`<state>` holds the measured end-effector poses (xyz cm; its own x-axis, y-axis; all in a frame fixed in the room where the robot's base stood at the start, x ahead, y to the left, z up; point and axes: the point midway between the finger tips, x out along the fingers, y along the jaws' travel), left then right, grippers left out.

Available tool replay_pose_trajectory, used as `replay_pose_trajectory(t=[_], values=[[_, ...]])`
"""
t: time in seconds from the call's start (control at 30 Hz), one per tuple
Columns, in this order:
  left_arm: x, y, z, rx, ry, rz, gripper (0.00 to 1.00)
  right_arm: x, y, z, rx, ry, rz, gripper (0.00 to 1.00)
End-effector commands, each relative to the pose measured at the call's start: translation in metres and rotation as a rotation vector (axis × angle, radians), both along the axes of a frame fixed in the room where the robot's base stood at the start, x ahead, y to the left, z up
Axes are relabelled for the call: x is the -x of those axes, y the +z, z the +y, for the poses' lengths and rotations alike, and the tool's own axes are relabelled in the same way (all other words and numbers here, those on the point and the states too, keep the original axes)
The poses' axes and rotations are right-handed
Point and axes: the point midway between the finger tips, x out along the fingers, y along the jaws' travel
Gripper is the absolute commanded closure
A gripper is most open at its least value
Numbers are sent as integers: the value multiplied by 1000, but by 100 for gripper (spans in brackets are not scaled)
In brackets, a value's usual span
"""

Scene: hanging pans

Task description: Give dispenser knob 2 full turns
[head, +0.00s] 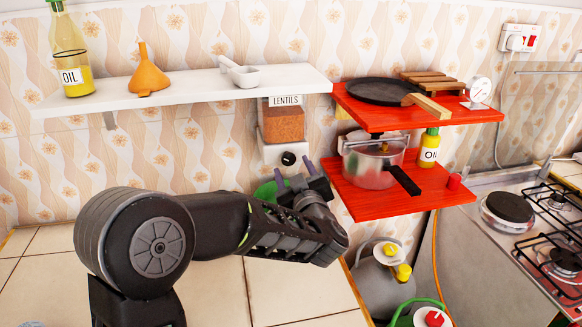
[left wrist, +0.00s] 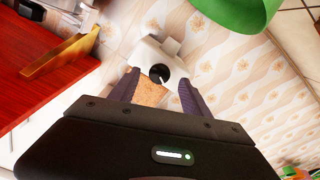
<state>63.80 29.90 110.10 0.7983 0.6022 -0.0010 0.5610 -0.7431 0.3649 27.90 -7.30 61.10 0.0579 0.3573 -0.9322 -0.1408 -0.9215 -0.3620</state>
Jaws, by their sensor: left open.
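The lentils dispenser (head: 283,122) hangs on the tiled wall under the white shelf, with a clear bin of orange lentils above a white base. Its round black dispenser knob (head: 288,158) is on the front of the base. My left gripper (head: 294,174) is open, just below and in front of the knob in the head view. In the left wrist view the knob (left wrist: 159,73) shows between the two open fingers (left wrist: 157,90), beyond their tips, with nothing held. Whether a finger touches it I cannot tell. My right gripper is not in view.
A green bowl (head: 265,193) is close beside my left gripper, partly hidden by it. Red shelves (head: 385,200) with a pot (head: 372,168) and a pan (head: 380,91) stand to the right. The white shelf (head: 190,90) runs above. The tiled counter (head: 300,290) is mostly clear.

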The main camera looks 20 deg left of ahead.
Motion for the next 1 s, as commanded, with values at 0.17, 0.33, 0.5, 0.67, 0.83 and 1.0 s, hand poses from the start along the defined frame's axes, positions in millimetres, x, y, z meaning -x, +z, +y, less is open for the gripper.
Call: replay_pose_trajectory(t=[0.17, 0.33, 0.5, 0.67, 0.83, 1.0], values=[[23, -1, -19, 2, -3, -1, 45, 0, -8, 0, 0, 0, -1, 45], [34, -1, -26, 0, -1, 0, 45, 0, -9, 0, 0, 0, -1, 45], [35, 0, -27, 0, -1, 0, 45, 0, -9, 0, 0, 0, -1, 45], [35, 0, -27, 1, 0, 1, 45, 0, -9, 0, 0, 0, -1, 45], [35, -5, -24, 1, 5, 1, 45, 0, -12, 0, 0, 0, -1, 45], [39, -13, -6, 9, 36, -12, 45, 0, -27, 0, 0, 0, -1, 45]])
